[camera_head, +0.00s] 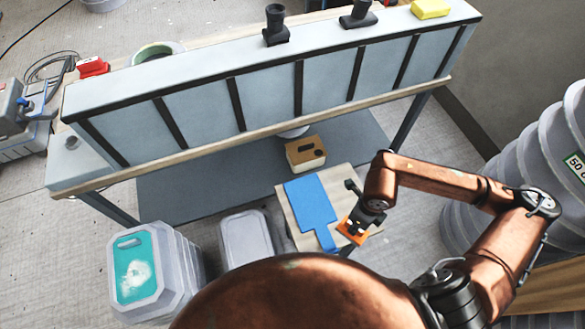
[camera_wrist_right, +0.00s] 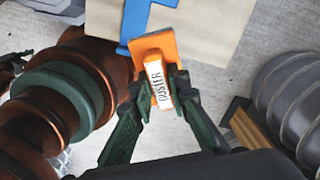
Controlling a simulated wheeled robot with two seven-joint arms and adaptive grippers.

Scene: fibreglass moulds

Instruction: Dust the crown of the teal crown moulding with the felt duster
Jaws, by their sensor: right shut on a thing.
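My right gripper (camera_head: 360,218) is shut on the felt duster (camera_head: 347,236), beside the small wooden stand near my body. In the right wrist view the gripper (camera_wrist_right: 160,84) has dark fingers on both sides of the duster (camera_wrist_right: 154,42). The duster is orange, with a white label reading DUSTER. A long pale blue-grey moulding (camera_head: 206,113) with dark ribs lies along the bench. A teal surface with a white patch (camera_head: 133,272) tops a tub at lower left. I cannot tell which one the task names. My left gripper is not in view.
A blue paddle-shaped piece (camera_head: 310,202) lies on the wooden stand (camera_head: 346,178). Two black fittings (camera_head: 276,25) and a yellow block (camera_head: 430,9) sit on the long moulding. A lidded bin (camera_head: 246,235) stands left of the stand. Grey stacked rings (camera_head: 535,150) rise at right.

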